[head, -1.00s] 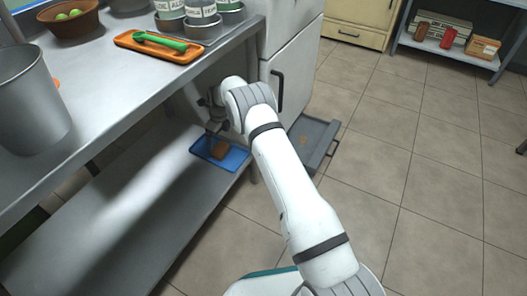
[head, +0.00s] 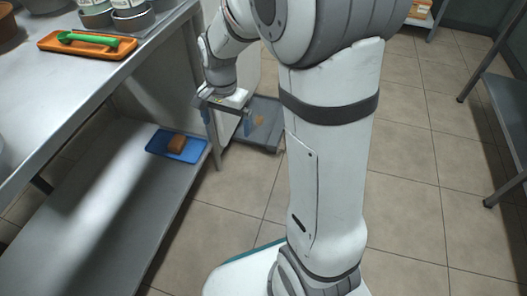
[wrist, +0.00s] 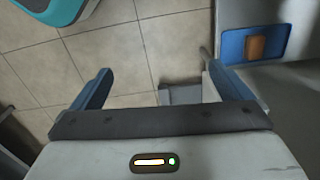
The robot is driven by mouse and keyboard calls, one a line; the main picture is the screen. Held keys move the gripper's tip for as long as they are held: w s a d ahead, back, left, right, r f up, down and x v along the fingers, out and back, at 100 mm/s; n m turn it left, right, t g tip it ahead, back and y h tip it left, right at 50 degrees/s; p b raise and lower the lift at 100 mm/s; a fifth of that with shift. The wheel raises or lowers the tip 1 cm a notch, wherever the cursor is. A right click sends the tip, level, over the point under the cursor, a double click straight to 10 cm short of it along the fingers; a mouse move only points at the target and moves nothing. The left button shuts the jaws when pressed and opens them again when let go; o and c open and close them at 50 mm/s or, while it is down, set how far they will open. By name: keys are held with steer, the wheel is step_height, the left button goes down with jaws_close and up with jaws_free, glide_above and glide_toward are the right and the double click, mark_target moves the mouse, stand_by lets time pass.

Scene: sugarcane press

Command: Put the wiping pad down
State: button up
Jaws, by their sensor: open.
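The wiping pad (head: 177,144) is a small brown block. It rests on a blue tray (head: 159,148) on the lower shelf of the metal bench. The pad (wrist: 257,47) and the blue tray (wrist: 231,46) also show at the upper right of the wrist view. My gripper (head: 230,131) is open and empty, with its blue fingers pointing down. It is to the right of the tray, apart from it, beyond the shelf's end. In the wrist view my gripper (wrist: 157,80) has its two fingers spread wide with nothing between them.
A grey floor tray (head: 262,120) with a brownish patch lies behind my gripper. An orange tray (head: 60,41) with a green-handled tool is on the bench top (head: 75,75). A metal table (head: 503,105) stands at the right.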

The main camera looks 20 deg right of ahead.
steer(key=s+d+r+n, duration=0.2)
steer(key=s+n, duration=0.2)
steer(key=s, duration=0.4)
steer(key=s+d+r+n+t, duration=0.1)
steer(key=s+n, duration=0.3)
steer(key=s, duration=0.4)
steer(key=shift+s+d+r+n, duration=0.15)
steer(key=shift+d+r+n, duration=0.15)
steer(key=shift+d+r, duration=0.25)
